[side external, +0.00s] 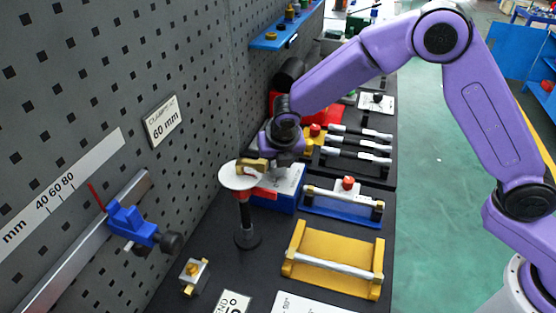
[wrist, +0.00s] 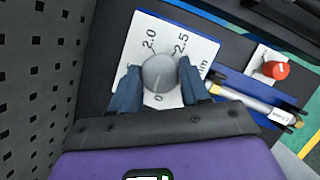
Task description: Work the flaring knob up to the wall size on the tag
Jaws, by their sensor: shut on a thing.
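The round grey knob (wrist: 159,72) sits on a white dial plate (wrist: 193,47) with the marks 0, 2.0 and 2.5 readable. My gripper (wrist: 158,78) has its two blue fingers shut on the knob, one on each side. The fingers hide other marks, and I cannot tell where the knob points. In the side external view my gripper (side external: 284,158) is low over a blue box (side external: 278,202) with a pale top; the knob is hidden there. A wall tag (side external: 163,121) reads 60 mm, with a blurred line above it.
A white disc on a black stand (side external: 245,215) with a brass piece stands left of the blue box. A blue slider (side external: 135,225) sits on the wall rail. A yellow rack (side external: 333,262) with a rod is in front; several dark-handled tools (side external: 358,145) lie behind.

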